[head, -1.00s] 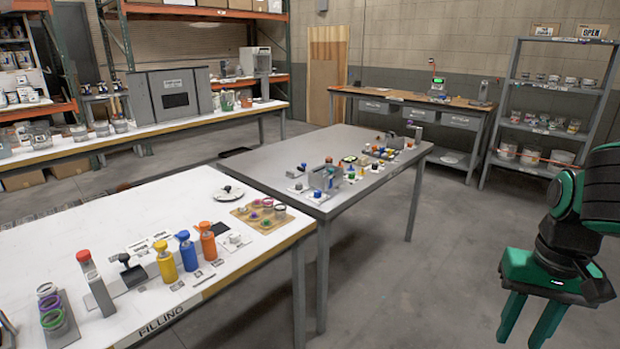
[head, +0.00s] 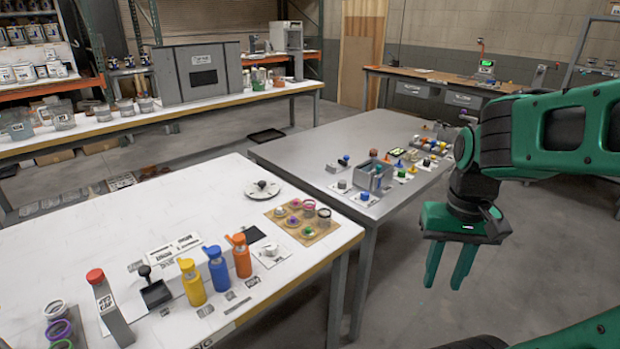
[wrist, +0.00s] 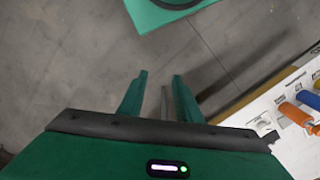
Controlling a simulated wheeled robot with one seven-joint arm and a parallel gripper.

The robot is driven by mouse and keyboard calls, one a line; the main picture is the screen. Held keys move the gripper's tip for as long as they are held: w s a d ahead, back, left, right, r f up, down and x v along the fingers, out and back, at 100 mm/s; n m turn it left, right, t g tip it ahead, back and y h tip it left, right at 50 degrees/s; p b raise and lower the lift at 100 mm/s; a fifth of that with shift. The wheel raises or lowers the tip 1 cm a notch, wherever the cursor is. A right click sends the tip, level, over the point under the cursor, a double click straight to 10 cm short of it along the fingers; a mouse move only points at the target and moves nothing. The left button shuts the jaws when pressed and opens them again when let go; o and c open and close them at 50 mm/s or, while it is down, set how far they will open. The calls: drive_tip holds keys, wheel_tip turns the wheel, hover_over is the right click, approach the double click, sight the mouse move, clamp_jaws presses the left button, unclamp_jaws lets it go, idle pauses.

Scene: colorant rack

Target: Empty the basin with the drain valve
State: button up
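A small grey open-topped box (head: 375,176), which looks like the basin, stands at the near end of the grey table (head: 290,150). Its contents are too small to make out. In front of it are a white plate with a blue knob (head: 364,196) and another plate with a dark-topped knob (head: 341,184). I cannot tell which fitting is the drain valve. My gripper (head: 447,279) hangs fingers down over the floor, right of the tables and apart from everything. In the wrist view, my gripper (wrist: 160,78) has parted fingers with nothing between them.
A white table (head: 110,235) at the left holds yellow (head: 192,284), blue (head: 217,270) and orange (head: 241,257) bottles and a brown board with small cups (head: 298,232). Several small items crowd the grey table's right side. Floor right of the tables is clear.

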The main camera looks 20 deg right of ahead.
drive_tip(key=shift+w+a, duration=0.15)
drive_tip(key=shift+w, duration=0.3)
drive_tip(key=o, duration=0.4)
drive_tip(key=shift+c, duration=0.2)
drive_tip(key=w+d+r+n+t, duration=0.1)
drive_tip(key=w+d+r, duration=0.1)
drive_tip(key=w, duration=0.7)
drive_tip(key=w+d+r+n+t, duration=0.1)
drive_tip(key=w+d, duration=0.2)
drive_tip(key=w, duration=0.5)
drive_tip(key=w+d+r+n, duration=0.1)
drive_tip(key=w+d+r, duration=0.1)
drive_tip(key=w, duration=0.7)
drive_tip(key=n+t, duration=0.3)
drive_tip(key=n, duration=0.2)
hover_over(343, 182)
drive_tip(key=s, duration=0.4)
wheel_tip(343, 182, down, 8)
drive_tip(key=shift+y, duration=0.3)
drive_tip(key=x, duration=1)
drive_tip(key=shift+s+d+f, duration=0.15)
drive_tip(key=shift+d+f, duration=0.05)
drive_tip(key=shift+d, duration=0.15)
drive_tip(key=shift+c, duration=0.7)
drive_tip(key=c, duration=0.9)
